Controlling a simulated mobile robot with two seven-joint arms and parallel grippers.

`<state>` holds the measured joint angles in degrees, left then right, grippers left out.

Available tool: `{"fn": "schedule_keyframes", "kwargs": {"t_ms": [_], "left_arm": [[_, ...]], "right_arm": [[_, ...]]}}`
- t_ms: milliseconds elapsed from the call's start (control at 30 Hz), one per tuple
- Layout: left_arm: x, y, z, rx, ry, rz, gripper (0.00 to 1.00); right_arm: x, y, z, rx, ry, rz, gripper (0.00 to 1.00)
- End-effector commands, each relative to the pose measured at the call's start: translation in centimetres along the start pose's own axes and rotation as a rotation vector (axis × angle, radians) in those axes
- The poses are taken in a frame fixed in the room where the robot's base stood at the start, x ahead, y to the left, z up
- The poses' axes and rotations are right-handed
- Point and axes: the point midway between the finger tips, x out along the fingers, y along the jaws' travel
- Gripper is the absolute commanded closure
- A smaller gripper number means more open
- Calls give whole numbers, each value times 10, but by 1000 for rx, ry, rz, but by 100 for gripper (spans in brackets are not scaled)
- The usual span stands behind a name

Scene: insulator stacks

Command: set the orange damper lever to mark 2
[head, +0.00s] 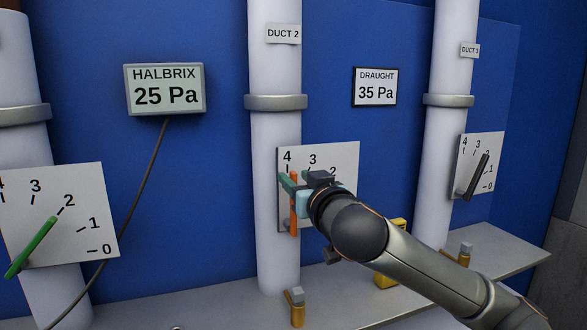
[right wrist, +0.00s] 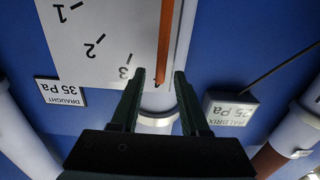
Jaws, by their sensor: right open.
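The orange damper lever (head: 294,216) is on the white scale plate (head: 341,158) of the middle duct, labelled DUCT 2. It stands nearly upright, with its upper end near mark 4. In the right wrist view the orange lever (right wrist: 166,40) comes down from the top edge, past mark 3 on the plate (right wrist: 85,60). My right gripper (head: 291,187) is at the lever's upper part. In the wrist view my right gripper (right wrist: 159,76) is open, with the lever's end between its fingertips and gaps on both sides. My left gripper is out of view.
A green lever (head: 36,243) on the left plate points at 2. A black lever (head: 478,176) is on the right plate at DUCT 3. The HALBRIX display (head: 165,90) reads 25 Pa; the DRAUGHT display (head: 375,87) reads 35 Pa. A grey shelf (head: 225,312) runs below.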

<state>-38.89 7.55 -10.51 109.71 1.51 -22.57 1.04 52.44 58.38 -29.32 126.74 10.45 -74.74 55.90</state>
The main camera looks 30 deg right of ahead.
Motion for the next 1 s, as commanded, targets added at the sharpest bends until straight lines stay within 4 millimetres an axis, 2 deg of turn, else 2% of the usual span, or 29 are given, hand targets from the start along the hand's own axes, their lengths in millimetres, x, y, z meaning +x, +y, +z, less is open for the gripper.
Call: {"fn": "schedule_keyframes", "kwargs": {"t_ms": [200, 533, 933, 1000], "left_arm": [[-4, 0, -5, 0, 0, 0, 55], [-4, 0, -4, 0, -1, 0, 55], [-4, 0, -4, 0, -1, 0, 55], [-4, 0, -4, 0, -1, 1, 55]], "right_arm": [[19, 0, -1, 0, 0, 0, 55], [22, 0, 0, 0, 0, 0, 55], [22, 0, 0, 0, 0, 0, 100], [22, 0, 0, 0, 0, 0, 100]]}}
